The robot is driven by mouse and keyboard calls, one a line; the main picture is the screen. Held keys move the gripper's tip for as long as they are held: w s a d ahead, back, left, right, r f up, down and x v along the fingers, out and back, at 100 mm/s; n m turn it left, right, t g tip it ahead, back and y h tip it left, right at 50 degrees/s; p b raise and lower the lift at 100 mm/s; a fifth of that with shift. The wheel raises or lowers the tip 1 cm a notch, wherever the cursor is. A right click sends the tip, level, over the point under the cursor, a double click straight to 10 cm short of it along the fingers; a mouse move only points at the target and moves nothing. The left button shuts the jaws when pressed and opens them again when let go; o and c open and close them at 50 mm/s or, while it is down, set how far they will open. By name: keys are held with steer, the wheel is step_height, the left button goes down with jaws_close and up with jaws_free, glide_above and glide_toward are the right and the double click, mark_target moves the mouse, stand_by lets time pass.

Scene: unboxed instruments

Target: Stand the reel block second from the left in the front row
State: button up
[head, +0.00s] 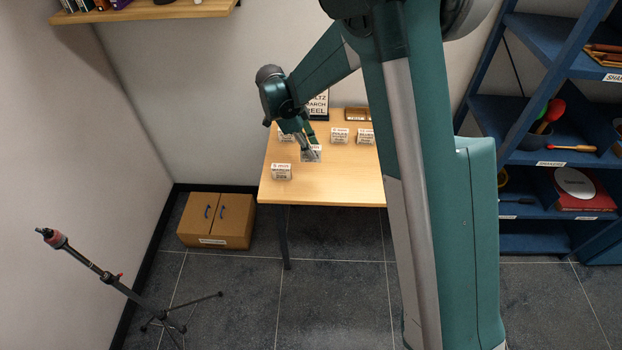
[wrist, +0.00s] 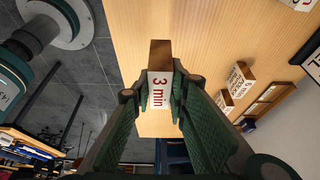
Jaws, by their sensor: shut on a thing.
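My gripper (head: 309,147) is over the left part of the table, shut on a small block (head: 312,155). In the wrist view my gripper (wrist: 160,95) has its two green fingers on either side of this block (wrist: 158,88), whose white face reads "3 min" in red. Its name face cannot be read, so I cannot tell if it is the reel block. I cannot tell whether it touches the table. A labelled block (head: 281,173) stands alone at the front left, left of the held one. Others, a block (head: 339,136) and a block (head: 365,136), stand farther back.
The wooden table (head: 330,190) has bare room right of the front-left block. A partly hidden sign (head: 318,105) listing names including "REEL" stands at the back, beside a brown box (head: 357,114). Another block (head: 286,137) is partly hidden behind my gripper.

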steer(key=shift+f+b, duration=0.4)
steer(key=shift+f, duration=2.75)
steer(key=shift+f, duration=0.1)
steer(key=shift+f, duration=1.8)
steer(key=shift+f+b, duration=0.1)
steer(key=shift+b, duration=0.25)
steer(key=o, duration=0.9)
steer(key=p+v, duration=0.1)
steer(key=v, duration=1.1)
steer(key=shift+p, duration=0.4)
